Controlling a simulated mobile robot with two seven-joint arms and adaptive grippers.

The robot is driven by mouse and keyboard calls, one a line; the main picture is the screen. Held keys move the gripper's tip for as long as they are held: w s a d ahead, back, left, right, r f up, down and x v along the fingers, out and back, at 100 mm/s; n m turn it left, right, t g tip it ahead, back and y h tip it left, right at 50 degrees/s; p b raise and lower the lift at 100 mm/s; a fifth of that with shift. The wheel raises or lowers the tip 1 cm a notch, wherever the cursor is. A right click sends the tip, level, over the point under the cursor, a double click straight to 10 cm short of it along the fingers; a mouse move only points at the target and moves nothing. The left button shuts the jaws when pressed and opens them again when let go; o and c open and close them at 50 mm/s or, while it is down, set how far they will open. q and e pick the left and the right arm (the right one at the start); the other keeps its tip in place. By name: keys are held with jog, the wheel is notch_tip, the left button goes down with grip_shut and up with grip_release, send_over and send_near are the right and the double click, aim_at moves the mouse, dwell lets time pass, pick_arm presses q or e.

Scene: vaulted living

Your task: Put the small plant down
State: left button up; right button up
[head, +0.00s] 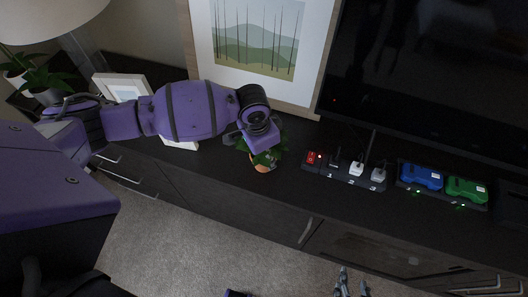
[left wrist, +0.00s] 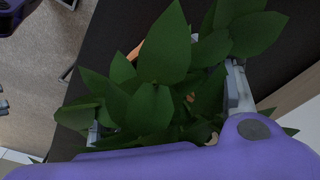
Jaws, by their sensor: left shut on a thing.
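The small plant (head: 272,156) has green leaves and an orange-brown pot (head: 263,167). It is at the front part of the dark cabinet top in the head view, under my left wrist. I cannot tell whether the pot touches the surface. My left gripper is shut on the plant, with its fingers mostly hidden by the wrist and leaves. In the left wrist view the leaves (left wrist: 160,60) cover much of the picture, with a grey finger at each side and a bit of orange pot behind. My right gripper (head: 351,284) is low in the head view, empty and apparently open.
The dark cabinet (head: 225,172) carries a framed landscape picture (head: 255,45), a power strip (head: 345,173) with plugs, and a dock with blue (head: 421,176) and green (head: 466,189) controllers. A television (head: 430,80) stands behind. A white frame (head: 122,88), lamp (head: 50,18) and another plant (head: 45,80) are left.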

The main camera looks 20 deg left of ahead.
pick_arm(q)
jog(key=shift+f, duration=0.15)
jog(key=o, duration=1.5)
jog(key=r, duration=0.4)
jog(key=r+p, duration=0.1)
jog(key=r, duration=0.3)
jog(key=s+a+r, duration=0.1)
jog(key=r, duration=0.3)
jog(key=shift+s+r, duration=0.1)
